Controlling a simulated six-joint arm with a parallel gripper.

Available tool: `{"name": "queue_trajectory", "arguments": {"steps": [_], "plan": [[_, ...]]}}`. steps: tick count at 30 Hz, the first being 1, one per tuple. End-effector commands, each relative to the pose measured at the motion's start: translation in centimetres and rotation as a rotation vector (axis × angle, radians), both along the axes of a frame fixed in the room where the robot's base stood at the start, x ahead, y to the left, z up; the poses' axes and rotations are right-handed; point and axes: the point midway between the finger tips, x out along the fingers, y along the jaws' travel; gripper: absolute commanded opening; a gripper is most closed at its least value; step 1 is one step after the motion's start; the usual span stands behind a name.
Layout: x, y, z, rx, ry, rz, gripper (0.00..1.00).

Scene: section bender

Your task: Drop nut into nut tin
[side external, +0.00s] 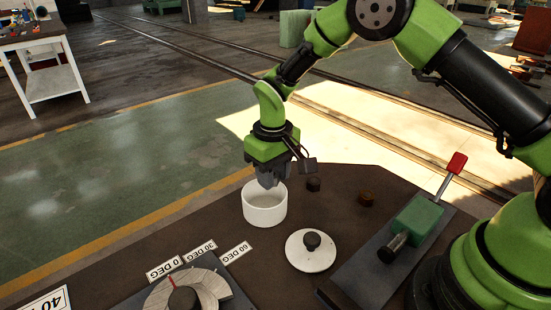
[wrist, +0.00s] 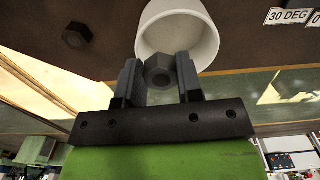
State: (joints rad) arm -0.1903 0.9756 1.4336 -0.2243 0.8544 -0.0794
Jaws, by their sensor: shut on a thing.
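The nut tin is a white, open, round tin (side external: 264,208) near the table's back edge; it also shows in the wrist view (wrist: 205,35). My gripper (side external: 268,182) is over the tin's mouth, fingers pointing down. In the wrist view my gripper (wrist: 158,75) is shut on a dark grey hex nut (wrist: 159,74), held between the two fingertips. The nut overlaps the tin's opening in that view. Its height above the rim is hard to tell. The fingers hide part of the tin's inside.
A white lid with a dark knob (side external: 311,250) lies in front of the tin. Two dark hex pieces (side external: 314,184) (side external: 366,198) stand on the table to the right. A green block device with a red-handled lever (side external: 418,218) is further right. An angle dial (side external: 186,290) is front left.

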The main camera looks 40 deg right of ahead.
Motion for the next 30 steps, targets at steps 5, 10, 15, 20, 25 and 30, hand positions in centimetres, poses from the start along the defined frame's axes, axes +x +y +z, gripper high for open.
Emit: {"name": "queue_trajectory", "arguments": {"steps": [5, 10, 15, 20, 25, 30], "plan": [[0.0, 0.0, -1.5, 0.000, 0.000, 0.000, 0.08], [0.0, 0.0, -1.8, 0.001, -0.001, -0.001, 0.08], [0.0, 0.0, -1.8, 0.001, -0.002, -0.001, 0.08], [0.0, 0.0, -1.8, 0.001, -0.002, 0.000, 0.63], [0.0, 0.0, -1.8, 0.000, -0.001, 0.000, 0.63], [0.1, 0.0, -1.3, 0.000, -0.004, 0.001, 0.63]]}}
